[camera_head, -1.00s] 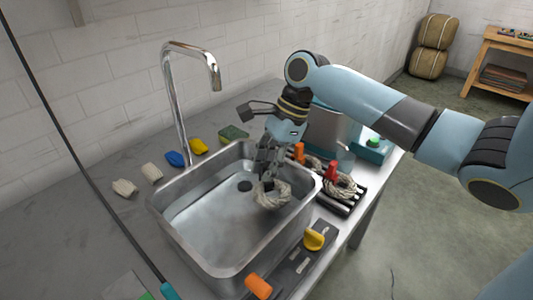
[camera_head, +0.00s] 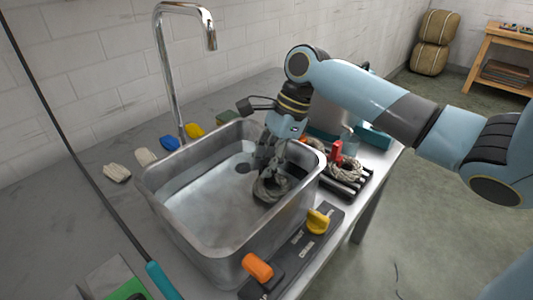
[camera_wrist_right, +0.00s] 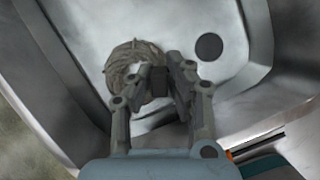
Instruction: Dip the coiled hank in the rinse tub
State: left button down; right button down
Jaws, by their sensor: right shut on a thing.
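My right gripper (camera_head: 268,170) reaches down into the metal tub (camera_head: 213,254), near its right wall. It is shut on the coiled hank (camera_head: 271,190), a ring of twisted yarn that looks dark grey-brown and sits low inside the tub. In the right wrist view the hank (camera_wrist_right: 129,62) shows at the fingertips (camera_wrist_right: 168,80), left of a dark round drain. The fingers hide part of the ring. I cannot tell clearly where the water surface lies or whether the hank touches the tub floor. My left gripper is not in view.
A tall chrome tap (camera_head: 172,75) rises behind the tub. A rack with a pale hank (camera_head: 346,170) and a red clip stands to the right. Orange (camera_head: 257,267) and yellow (camera_head: 318,221) knobs sit along the front edge. Small coloured bundles lie at the back left.

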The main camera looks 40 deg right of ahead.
dwell(0.6)
jog(key=shift+w+a+f+p, duration=0.3)
jog(key=shift+a+f+p, duration=0.15)
jog(key=shift+a, duration=0.25)
jog(key=shift+d, duration=0.1)
jog(key=shift+s+d+r+p, duration=0.3)
jog(key=shift+d+r+p, duration=0.25)
jog(key=shift+p, duration=0.65)
jog(key=shift+f, duration=0.15)
jog(key=shift+a+f, duration=0.1)
jog(key=shift+a, duration=0.05)
jog(key=shift+w+a+f+p, duration=0.25)
jog(key=shift+a+f+p, duration=0.1)
jog(key=shift+a, duration=0.1)
